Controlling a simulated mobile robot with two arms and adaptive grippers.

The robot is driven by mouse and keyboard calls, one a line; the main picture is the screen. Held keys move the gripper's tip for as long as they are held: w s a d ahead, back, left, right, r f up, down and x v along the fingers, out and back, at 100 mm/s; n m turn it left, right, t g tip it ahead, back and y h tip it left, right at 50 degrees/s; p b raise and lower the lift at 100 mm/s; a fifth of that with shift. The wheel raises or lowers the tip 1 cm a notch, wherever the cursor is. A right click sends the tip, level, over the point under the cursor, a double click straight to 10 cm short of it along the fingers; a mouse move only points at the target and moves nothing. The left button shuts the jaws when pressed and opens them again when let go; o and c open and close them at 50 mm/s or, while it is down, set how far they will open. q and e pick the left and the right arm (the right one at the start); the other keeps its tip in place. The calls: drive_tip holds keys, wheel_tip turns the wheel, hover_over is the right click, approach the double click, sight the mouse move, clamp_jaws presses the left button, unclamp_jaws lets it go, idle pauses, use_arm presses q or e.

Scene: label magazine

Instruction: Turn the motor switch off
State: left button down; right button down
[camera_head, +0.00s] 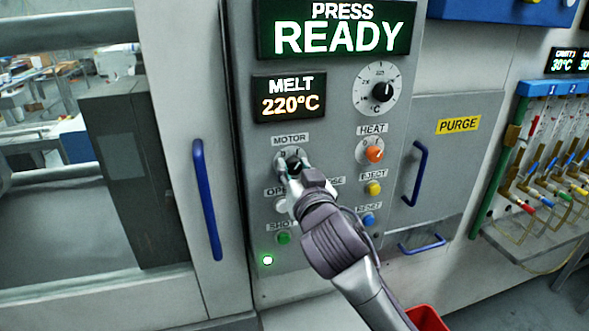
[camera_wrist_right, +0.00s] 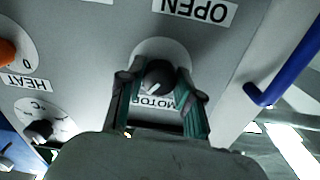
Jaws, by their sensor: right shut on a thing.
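The motor switch (camera_head: 293,163) is a black rotary knob under the MOTOR label on the grey control panel (camera_head: 330,237). My right gripper (camera_head: 293,174) reaches it from below right, and its fingers are closed around the knob. In the right wrist view the knob (camera_wrist_right: 159,77) sits between the two fingertips, with a pale pointer line on it. The MOTOR label shows upside down there, partly hidden by my gripper. My fingers cover part of the dial, so the exact pointer setting is hard to read. My left gripper is not in view.
The orange heat knob (camera_head: 375,154) and yellow eject button (camera_head: 373,188) are close on the right. The open and close buttons are partly hidden by my right arm. Blue handles flank the panel on the left (camera_head: 206,200) and right (camera_head: 420,174).

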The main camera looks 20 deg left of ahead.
drive_tip(key=shift+n, duration=0.4)
drive_tip(key=n+p, duration=0.1)
drive_tip(key=n, duration=0.1)
drive_tip(key=shift+n, duration=0.4)
drive_tip(key=n+p, duration=0.2)
drive_tip(key=n, duration=0.1)
drive_tip(key=shift+n, duration=0.3)
drive_tip(key=n+p, duration=0.1)
drive_tip(key=n, duration=0.3)
drive_tip(key=shift+n+p, duration=0.75)
drive_tip(key=shift+n, duration=0.75)
drive_tip(key=shift+f, duration=0.1)
drive_tip(key=c, duration=0.8)
unclamp_jaws()
drive_tip(key=shift+y, duration=0.3)
drive_tip(key=shift+o, duration=0.2)
